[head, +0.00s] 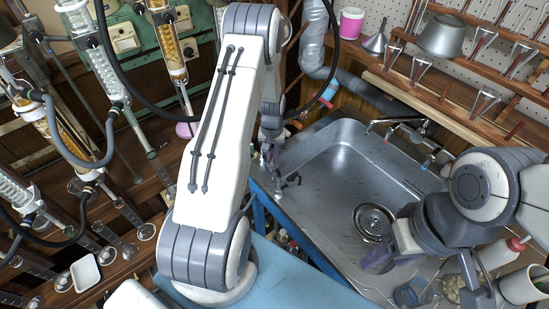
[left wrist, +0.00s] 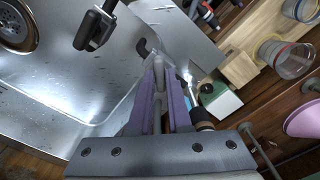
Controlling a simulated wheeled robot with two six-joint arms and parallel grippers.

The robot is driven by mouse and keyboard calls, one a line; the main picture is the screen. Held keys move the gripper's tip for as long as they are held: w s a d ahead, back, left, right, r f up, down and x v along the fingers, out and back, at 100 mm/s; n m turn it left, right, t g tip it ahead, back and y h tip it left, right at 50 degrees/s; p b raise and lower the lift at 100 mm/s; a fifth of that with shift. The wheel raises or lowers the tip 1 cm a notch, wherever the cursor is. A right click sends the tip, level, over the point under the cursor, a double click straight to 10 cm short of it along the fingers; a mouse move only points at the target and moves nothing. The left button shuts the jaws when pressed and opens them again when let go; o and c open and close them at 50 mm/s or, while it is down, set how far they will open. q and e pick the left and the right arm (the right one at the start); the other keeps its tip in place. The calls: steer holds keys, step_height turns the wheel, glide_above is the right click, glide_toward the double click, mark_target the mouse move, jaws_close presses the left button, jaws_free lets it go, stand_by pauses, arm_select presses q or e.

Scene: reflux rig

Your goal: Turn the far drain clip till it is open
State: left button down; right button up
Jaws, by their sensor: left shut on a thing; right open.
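My left gripper (head: 268,152) reaches down at the sink's left rim. In the left wrist view its two purple fingers (left wrist: 160,75) are close together around a thin grey piece. This looks like the far drain clip, with a dark bent end (left wrist: 144,47) showing just beyond the fingertips; the rest is hidden between the fingers. Whether the clip is open or closed cannot be told. A second, nearer dark clip (head: 287,183) stands on the same rim, apart from the gripper; it also shows in the left wrist view (left wrist: 95,30). My right gripper (head: 425,284) is open over the sink's front right.
The steel sink (head: 335,165) has a round drain (head: 374,222). Taps (head: 408,124) stand at its back. Glass columns and hoses crowd the left; a white dish (head: 85,274) lies there. Beakers and a red-capped bottle (head: 503,254) stand near my right gripper.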

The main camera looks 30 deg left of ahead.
mark_target(272, 159)
arm_select(q)
steer(key=n, duration=0.4)
steer(key=shift+s+f+n+b, duration=0.15)
steer(key=shift+s+n+b, duration=0.15)
steer(key=shift+s+n, duration=0.1)
steer(key=n, duration=0.4)
steer(key=shift+n, duration=0.3)
steer(key=c, duration=0.9)
jaws_free()
steer(key=shift+o, duration=0.2)
steer(key=shift+w, duration=0.1)
steer(key=shift+w+r+b, duration=0.15)
steer(key=shift+r+b, duration=0.15)
steer(key=shift+r, duration=0.3)
step_height(272, 159, up, 9)
steer(key=shift+r+b, duration=0.2)
steer(key=shift+b, duration=0.25)
